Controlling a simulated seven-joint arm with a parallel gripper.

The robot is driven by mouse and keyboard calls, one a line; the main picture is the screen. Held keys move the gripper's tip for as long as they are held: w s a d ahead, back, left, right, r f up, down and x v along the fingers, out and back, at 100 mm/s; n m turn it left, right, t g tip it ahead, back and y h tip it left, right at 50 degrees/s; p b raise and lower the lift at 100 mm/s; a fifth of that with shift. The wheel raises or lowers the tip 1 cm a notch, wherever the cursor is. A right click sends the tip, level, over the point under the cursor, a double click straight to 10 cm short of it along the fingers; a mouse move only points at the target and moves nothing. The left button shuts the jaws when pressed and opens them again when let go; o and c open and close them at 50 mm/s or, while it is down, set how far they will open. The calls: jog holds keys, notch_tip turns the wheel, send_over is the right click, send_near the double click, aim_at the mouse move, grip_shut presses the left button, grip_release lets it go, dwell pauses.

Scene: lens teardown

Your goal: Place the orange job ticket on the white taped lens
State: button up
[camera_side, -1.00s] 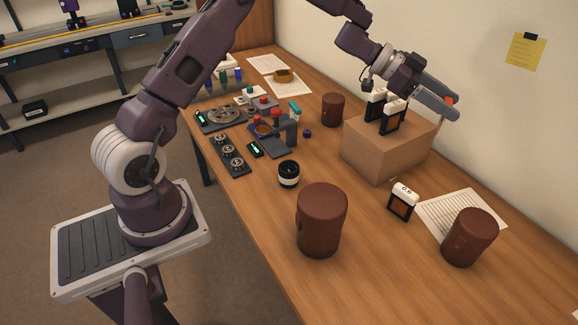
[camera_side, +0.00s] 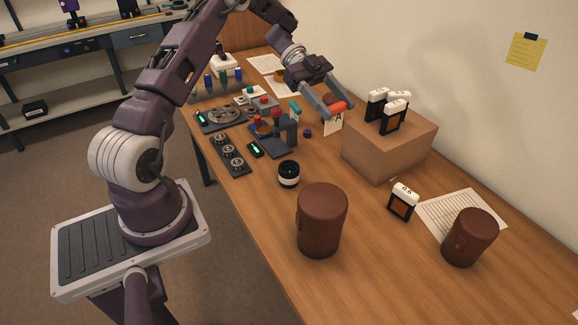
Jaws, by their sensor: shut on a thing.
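My gripper (camera_side: 337,111) is shut on the orange job ticket (camera_side: 339,106), holding it in the air to the left of the cardboard box. A pale card face with a dark letter "A" hangs below the orange part. The white taped lens (camera_side: 288,174) is a short black cylinder with a white band, standing upright on the wooden table. It is lower and left of my gripper in the picture, and nothing is on top of it.
A cardboard box (camera_side: 388,150) holds several white-topped filter cases (camera_side: 393,116). Brown leather cases (camera_side: 321,219) stand at the front and right (camera_side: 470,237). Another filter case (camera_side: 403,202) stands near a lined paper (camera_side: 452,212). Tools and a small stand (camera_side: 283,140) lie behind the lens.

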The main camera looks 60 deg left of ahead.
jog(key=s+a+f+n+t+y, duration=0.1)
jog(key=s+a+n+t, duration=0.3)
jog(key=s, duration=0.5)
send_over(287, 166)
jog(key=shift+m, duration=0.3)
notch_tip(287, 166, down, 10)
jog(key=shift+w+r, duration=0.1)
jog(key=o, duration=1.3)
